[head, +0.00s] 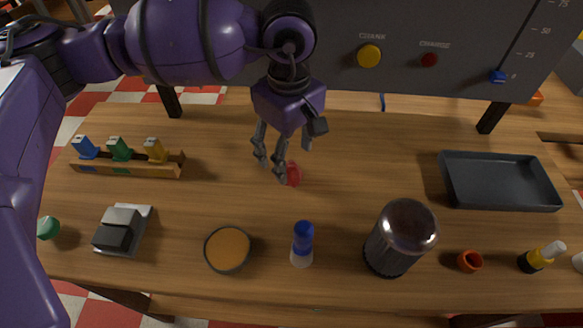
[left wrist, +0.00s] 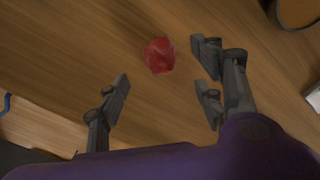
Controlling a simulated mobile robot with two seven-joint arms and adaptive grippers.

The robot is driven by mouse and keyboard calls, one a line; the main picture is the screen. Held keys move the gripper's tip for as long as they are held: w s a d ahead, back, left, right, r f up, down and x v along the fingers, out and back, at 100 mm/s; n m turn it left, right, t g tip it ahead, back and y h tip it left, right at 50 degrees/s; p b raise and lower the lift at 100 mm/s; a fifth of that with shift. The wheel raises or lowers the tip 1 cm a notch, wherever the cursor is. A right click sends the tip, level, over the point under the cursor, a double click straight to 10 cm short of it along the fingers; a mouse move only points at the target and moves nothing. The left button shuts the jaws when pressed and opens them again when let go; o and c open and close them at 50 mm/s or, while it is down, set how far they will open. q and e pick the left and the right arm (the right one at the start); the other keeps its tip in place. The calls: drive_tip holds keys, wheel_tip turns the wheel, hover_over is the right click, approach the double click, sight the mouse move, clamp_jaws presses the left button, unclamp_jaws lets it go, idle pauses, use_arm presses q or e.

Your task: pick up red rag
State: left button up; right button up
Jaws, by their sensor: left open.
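The red rag (head: 293,174) is a small crumpled piece lying on the wooden table, near the middle. It also shows in the left wrist view (left wrist: 159,55), above and between the spread fingers. My left gripper (head: 269,172) hangs over the table with its fingers pointing down, just left of the rag and partly in front of it. In the left wrist view the left gripper (left wrist: 165,90) is open, with nothing between its fingers. How high the fingertips are above the rag is hard to tell. My right gripper is not in view.
A rack with colored blocks (head: 128,165) stands left. A blue-capped bottle (head: 302,243), a round orange-filled dish (head: 228,250) and a dark cylinder (head: 399,238) stand along the front. A dark tray (head: 499,205) lies right. A grey panel (head: 420,50) stands behind. The table around the rag is clear.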

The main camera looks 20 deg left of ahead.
sight(293, 163)
use_arm(q)
drive_tip(key=f, duration=0.3)
drive_tip(key=shift+d+f, duration=0.35)
drive_tip(key=shift+f, duration=0.2)
drive_tip(key=c, duration=1.2)
drive_tip(key=shift+c, duration=0.2)
drive_tip(key=shift+r, duration=0.15)
wheel_tip(293, 163, up, 8)
drive_tip(key=shift+r, duration=0.8)
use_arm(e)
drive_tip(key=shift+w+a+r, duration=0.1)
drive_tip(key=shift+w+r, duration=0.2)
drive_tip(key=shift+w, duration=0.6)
